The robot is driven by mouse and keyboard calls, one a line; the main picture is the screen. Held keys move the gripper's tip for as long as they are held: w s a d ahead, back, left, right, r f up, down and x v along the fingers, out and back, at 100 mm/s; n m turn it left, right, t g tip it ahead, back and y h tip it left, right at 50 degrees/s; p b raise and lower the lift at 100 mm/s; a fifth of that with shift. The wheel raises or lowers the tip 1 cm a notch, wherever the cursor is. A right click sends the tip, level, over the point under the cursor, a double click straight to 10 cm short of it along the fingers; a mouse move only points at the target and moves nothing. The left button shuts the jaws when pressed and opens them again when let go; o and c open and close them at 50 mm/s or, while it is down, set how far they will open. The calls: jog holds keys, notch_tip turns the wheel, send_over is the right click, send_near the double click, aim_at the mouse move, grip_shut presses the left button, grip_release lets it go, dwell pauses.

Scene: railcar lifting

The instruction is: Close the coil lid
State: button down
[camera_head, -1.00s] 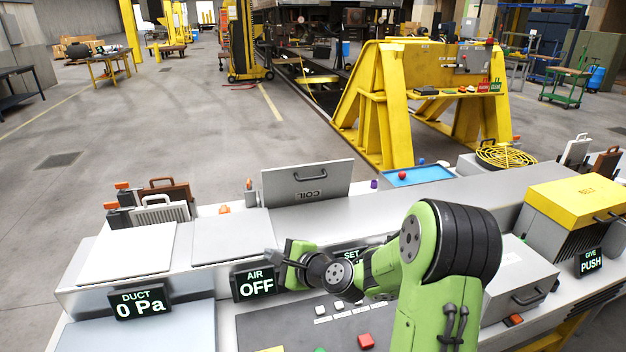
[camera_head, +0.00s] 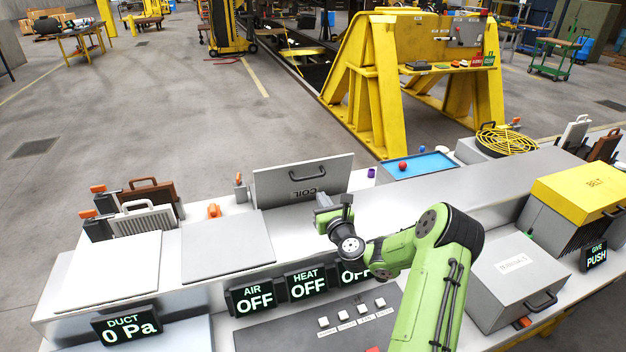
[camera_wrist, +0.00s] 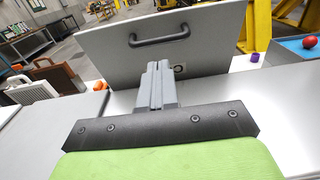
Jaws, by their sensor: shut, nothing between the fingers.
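The coil lid (camera_head: 290,180) is a grey panel standing up, open, at the back of the console, with a dark handle and an upside-down COIL label. It also shows in the wrist view (camera_wrist: 215,65), with its handle (camera_wrist: 160,36) near the top. My gripper (camera_head: 334,210) is in front of the lid's right part, above the console top. In the wrist view my gripper (camera_wrist: 158,85) is shut and empty, its fingers pointing at the lid and covering part of its lower face. I cannot tell whether the fingertips touch the lid.
A flat grey panel (camera_head: 228,246) and a white panel (camera_head: 108,270) lie to the left. Display boxes, including AIR OFF (camera_head: 252,299), line the front. A blue tray (camera_head: 420,166) with small balls lies behind right. A yellow box (camera_head: 585,190) stands at the right.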

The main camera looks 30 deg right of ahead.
jog(key=p, duration=0.1)
send_near(305, 163)
jog(key=w+d+f, duration=0.1)
jog(key=w+f, duration=0.2)
jog(key=f, duration=0.1)
jog(key=shift+d+r, duration=0.1)
jog(key=shift+d, duration=0.1)
jog(key=shift+r, duration=0.1)
